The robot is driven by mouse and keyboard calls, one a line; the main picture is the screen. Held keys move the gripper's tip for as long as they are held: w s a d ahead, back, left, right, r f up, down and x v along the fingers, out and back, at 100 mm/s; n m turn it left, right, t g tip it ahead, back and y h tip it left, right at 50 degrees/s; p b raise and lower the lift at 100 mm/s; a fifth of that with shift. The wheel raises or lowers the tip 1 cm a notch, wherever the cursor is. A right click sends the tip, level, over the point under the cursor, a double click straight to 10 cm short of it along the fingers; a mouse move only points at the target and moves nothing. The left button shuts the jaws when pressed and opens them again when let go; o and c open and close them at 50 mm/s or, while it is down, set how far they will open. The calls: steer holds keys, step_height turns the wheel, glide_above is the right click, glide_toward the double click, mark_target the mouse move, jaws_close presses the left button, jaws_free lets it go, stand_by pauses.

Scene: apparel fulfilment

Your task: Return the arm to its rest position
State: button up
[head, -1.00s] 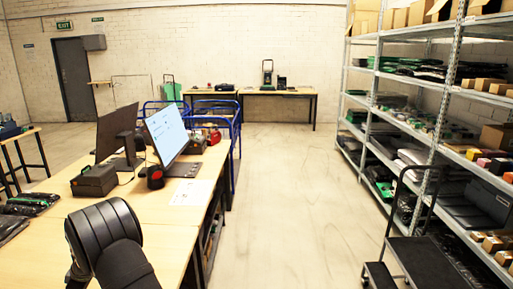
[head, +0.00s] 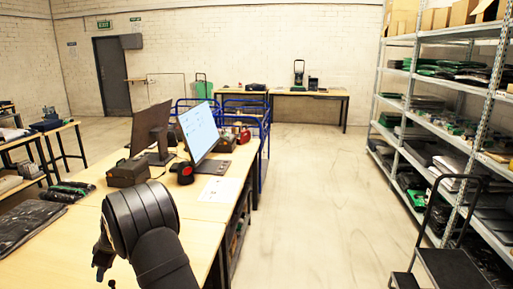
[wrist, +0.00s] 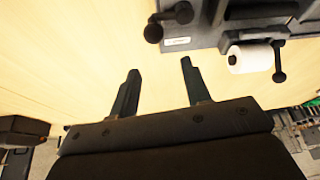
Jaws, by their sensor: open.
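My gripper (wrist: 158,80) is open in the wrist view, its two dark fingers apart over the pale wooden bench top, with nothing between them. In the head view my black arm rises at the bottom left over the near end of the bench (head: 205,232). Only a small dark part of the gripper end shows there, left of the arm, so the fingers are not clear in that view.
A dark device with a white paper roll (wrist: 250,57) lies beyond the fingers. A monitor (head: 198,130), a dark box (head: 128,172) and black bagged garments (head: 28,222) are on the bench. Shelving (head: 436,145) and a step stool (head: 452,268) stand right. The aisle floor (head: 315,190) is clear.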

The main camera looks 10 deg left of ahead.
mark_target(111, 280)
steer(key=shift+r, duration=0.2)
steer(key=shift+f, duration=0.1)
steer(key=shift+f, duration=3.45)
